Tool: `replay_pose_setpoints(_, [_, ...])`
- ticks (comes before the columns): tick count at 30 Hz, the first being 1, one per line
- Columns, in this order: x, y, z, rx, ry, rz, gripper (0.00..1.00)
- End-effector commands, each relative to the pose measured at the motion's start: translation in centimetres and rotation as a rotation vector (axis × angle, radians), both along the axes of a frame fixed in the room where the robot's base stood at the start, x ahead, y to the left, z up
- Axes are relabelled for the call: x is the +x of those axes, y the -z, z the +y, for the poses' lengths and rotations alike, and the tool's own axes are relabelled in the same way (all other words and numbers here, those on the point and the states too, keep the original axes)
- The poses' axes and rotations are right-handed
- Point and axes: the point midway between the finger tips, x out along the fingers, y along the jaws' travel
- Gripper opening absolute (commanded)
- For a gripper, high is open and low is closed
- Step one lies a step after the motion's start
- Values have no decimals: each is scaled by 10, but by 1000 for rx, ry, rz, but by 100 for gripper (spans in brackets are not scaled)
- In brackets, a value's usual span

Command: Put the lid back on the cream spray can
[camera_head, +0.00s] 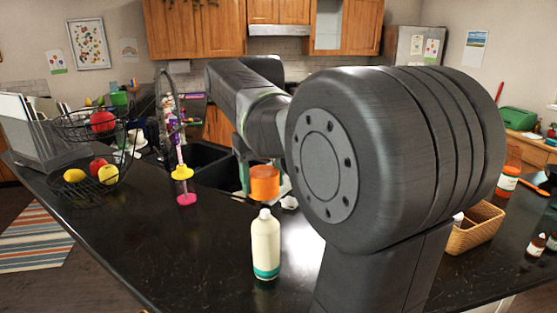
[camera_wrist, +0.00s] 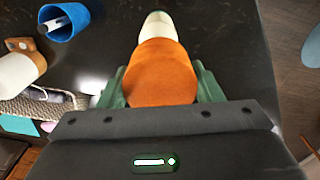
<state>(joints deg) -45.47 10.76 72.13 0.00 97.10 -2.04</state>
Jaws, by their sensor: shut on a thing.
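The cream spray can (camera_head: 265,245) stands upright on the dark counter, with a teal band near its base and a small pale nozzle on top. The orange lid (camera_head: 264,183) is held in the air above and a little behind the can, with a gap between them in the head view. My gripper (camera_wrist: 163,86) is shut on the lid, a green finger on each side of it. In the wrist view the lid (camera_wrist: 160,70) partly covers the can (camera_wrist: 157,28), which shows just beyond it. My arm hides part of the counter.
The sink (camera_head: 215,165) lies behind the can. A wicker basket (camera_head: 472,235) sits at right. The wrist view shows a blue cup (camera_wrist: 75,18). Counter left of the can is clear.

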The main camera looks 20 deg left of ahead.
Motion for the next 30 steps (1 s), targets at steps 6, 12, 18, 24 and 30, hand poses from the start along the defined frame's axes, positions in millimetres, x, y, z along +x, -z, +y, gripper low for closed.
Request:
replay_pose_setpoints(6, [0,5,0,-1,0,1,38])
replay_pose_setpoints(12, [-1,22,0,-2,0,2,38])
replay_pose_setpoints(18, [-1,41,0,-1,0,1,38])
replay_pose_setpoints(24, [0,58,0,0,0,0,38])
replay_pose_setpoints(30, [0,64,0,0,0,0,38])
